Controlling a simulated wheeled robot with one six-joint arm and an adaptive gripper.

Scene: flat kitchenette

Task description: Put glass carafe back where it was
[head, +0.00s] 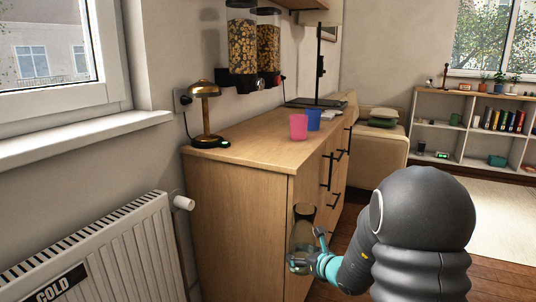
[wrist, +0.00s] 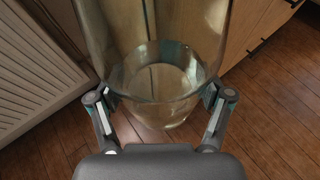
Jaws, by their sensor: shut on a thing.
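The glass carafe (head: 302,232) is clear and see-through, and stands upright in the air in front of the wooden cabinet's near end, below the top. My gripper (head: 306,262) is shut on its lower part in the head view. In the wrist view the carafe (wrist: 160,75) fills the upper middle, and the two fingers of my gripper (wrist: 160,97) press on its sides. The wooden floor shows beneath it. The cabinet top (head: 255,150) bears a pink cup (head: 298,127) and a blue cup (head: 314,120).
A brass lamp (head: 205,115) stands on the cabinet's near left corner. Cereal dispensers (head: 242,45) hang on the wall above. A dark stand (head: 319,65) is at the far end. A white radiator (head: 100,255) is left. The cabinet top's near right part is clear.

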